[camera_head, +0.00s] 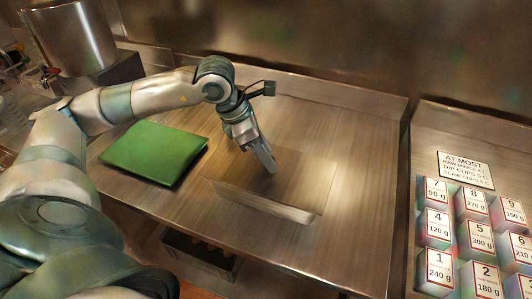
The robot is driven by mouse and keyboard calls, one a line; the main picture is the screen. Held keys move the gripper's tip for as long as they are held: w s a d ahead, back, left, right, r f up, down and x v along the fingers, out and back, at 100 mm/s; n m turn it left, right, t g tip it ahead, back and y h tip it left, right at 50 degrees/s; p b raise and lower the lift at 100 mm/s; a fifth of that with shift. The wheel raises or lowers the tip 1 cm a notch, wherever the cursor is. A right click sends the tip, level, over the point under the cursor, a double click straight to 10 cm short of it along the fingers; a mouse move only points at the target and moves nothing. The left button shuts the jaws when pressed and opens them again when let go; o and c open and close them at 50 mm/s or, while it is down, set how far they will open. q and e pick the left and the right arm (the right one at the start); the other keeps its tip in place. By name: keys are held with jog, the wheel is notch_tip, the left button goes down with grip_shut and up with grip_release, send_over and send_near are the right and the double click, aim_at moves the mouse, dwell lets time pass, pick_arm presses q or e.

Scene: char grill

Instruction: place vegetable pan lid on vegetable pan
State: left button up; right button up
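A shallow, rectangular steel piece (306,177) sits on the steel counter, right of centre. Its top looks flat and its front edge is raised. I cannot tell whether it is the vegetable pan, its lid, or both together. No separate pan and lid can be made out. My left gripper (267,166) points down at the middle of this piece, its tips at or just above the top. Its fingers look close together, seen nearly side-on, so whether they are open or shut is unclear. My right gripper is not in view.
A green, flat block (155,152) lies left of the steel piece. A tall steel pot (72,38) stands at the back left. A dark bin (200,257) sits below the counter. Numbered weight boxes (480,238) and a sign (465,170) are at right.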

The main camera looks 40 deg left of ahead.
pick_arm(q)
jog(key=shift+r, duration=0.1)
jog(key=shift+r+p, duration=0.6)
jog(key=shift+p, duration=0.35)
jog(key=shift+a+r, duration=0.15)
jog(key=b+v, duration=0.3)
jog(key=v, duration=0.8)
jog(key=shift+r, duration=0.25)
jog(key=shift+s, duration=0.1)
